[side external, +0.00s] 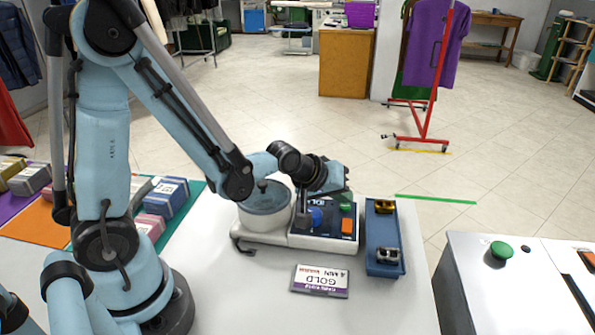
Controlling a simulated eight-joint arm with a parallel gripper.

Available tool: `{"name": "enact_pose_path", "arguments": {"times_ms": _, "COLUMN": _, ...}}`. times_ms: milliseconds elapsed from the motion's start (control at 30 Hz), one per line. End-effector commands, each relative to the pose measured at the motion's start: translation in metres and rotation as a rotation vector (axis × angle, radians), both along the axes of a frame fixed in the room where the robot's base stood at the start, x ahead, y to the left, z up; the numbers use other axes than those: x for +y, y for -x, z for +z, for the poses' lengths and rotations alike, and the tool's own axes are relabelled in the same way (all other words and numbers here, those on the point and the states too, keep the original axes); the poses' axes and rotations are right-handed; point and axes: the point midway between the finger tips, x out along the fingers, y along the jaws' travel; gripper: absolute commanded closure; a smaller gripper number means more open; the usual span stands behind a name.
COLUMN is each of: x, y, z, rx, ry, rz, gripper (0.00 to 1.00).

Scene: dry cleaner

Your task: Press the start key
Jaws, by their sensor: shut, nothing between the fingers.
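A device with a white base (265,238) stands on the white table. It has a round blue-topped drum on its left and a dark control panel (325,228) on its right. The panel carries a round blue key (317,217), an orange key (347,226) and upside-down lettering; which is the start key I cannot read. My gripper (304,217) is shut and empty, pointing down at the panel's left part, beside the blue key. Whether it touches the panel I cannot tell.
A blue tray (383,235) with small metal and yellow pieces lies right of the device. A grey cabinet with a green button (501,250) stands at right. Coloured boxes (168,197) sit at left. The table's front right is clear.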

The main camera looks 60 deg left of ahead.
Motion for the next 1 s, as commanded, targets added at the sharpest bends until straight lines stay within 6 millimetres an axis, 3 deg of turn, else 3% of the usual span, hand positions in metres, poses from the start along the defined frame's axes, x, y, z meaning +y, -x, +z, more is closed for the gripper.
{"name": "enact_pose_path", "arguments": {"times_ms": 1000, "x": -0.0001, "y": 0.0, "z": -0.0072, "rx": 0.0, "ry": 0.0, "rz": 0.0, "gripper": 1.0}}
